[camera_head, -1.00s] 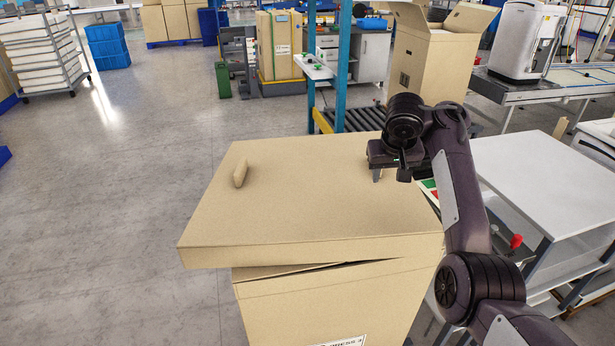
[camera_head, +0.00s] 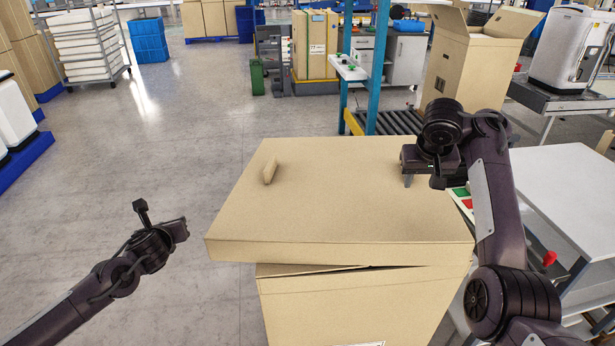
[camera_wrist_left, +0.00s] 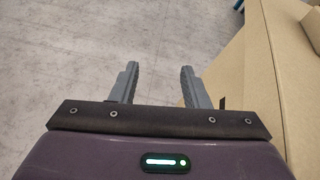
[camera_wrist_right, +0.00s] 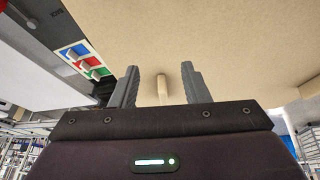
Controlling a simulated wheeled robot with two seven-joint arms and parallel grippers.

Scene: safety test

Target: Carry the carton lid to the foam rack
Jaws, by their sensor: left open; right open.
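The carton lid (camera_head: 330,215) is a broad tan cardboard lid resting slightly askew on the carton (camera_head: 345,300), with a dark gap under its front edge. A small tan handle (camera_head: 270,170) stands up near its left side. My right gripper (camera_head: 408,181) is open above the lid's right part, fingers down; a tan handle (camera_wrist_right: 162,92) shows between its fingers, and I cannot tell if they touch it. My left gripper (camera_head: 182,229) is open and empty over the floor, left of the lid; its fingers show in the left wrist view (camera_wrist_left: 158,80). A wheeled rack of white slabs, likely the foam rack (camera_head: 88,47), stands far back left.
A white-topped table (camera_head: 570,195) stands close on the right. A roller conveyor (camera_head: 390,121) and an open tall carton (camera_head: 470,65) are behind the lid. Blue crates (camera_head: 148,40) stand beside the rack. The grey floor (camera_head: 160,130) at left is clear.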

